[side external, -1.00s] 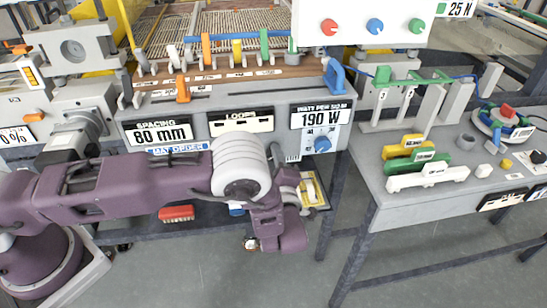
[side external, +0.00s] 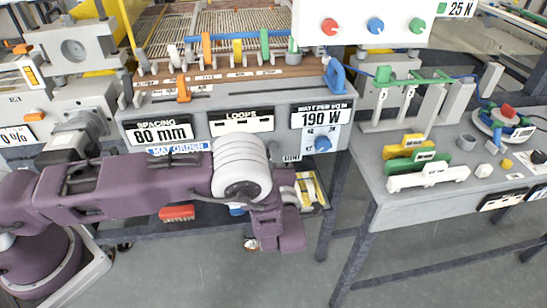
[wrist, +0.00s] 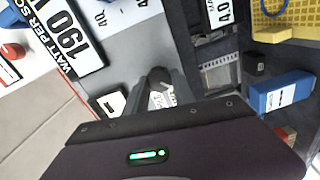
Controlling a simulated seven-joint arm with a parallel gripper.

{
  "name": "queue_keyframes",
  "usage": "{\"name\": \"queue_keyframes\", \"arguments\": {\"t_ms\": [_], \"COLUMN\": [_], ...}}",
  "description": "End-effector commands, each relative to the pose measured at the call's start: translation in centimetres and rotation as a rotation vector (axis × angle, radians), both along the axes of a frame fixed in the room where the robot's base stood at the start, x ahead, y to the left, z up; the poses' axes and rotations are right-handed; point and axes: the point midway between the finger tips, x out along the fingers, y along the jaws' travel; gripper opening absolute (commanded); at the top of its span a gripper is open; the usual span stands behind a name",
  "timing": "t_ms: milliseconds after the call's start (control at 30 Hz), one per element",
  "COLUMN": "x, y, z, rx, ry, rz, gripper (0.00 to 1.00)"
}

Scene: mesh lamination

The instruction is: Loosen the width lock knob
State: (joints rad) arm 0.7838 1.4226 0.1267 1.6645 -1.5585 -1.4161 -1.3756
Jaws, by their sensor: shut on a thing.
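My gripper (wrist: 157,88) is in front of the grey panel in the wrist view. Its purple hand with a dark edge fills the bottom and covers most of the jaws. A dark rounded piece (wrist: 157,75), which I take to be the width lock knob, stands just beyond the hand's edge, beside a small white label. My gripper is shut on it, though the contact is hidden. In the side view my wrist hangs below the front of the grey machine (side external: 270,112), and the jaws and knob cannot be made out.
The 190 W display (side external: 319,116) and a blue dial (side external: 322,144) are above right of my wrist. A red brush (side external: 177,213) lies on the lower shelf. A blue box (wrist: 281,93) shows right in the wrist view. The grey side table (side external: 400,211) stands to the right.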

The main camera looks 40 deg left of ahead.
Motion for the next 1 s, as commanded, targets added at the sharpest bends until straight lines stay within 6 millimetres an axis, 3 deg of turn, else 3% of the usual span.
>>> {"name": "queue_keyframes", "arguments": {"t_ms": [67,100,200,500,800,1000], "x": [0.0,0.0,0.0,-0.2,-4.2,-5.0], "y": [0.0,-0.1,0.0,-0.3,-4.3,-5.1], "z": [0.0,0.0,0.0,0.0,0.2,0.2], "rx": [-0.002,-0.002,-0.002,-0.001,-0.002,-0.001], "ry": [-0.001,0.000,0.000,0.001,0.000,0.000], "rz": [-0.001,-0.001,-0.001,-0.001,-0.003,0.000], "gripper": [0.00,0.38,0.52,0.52,0.52,0.52]}}
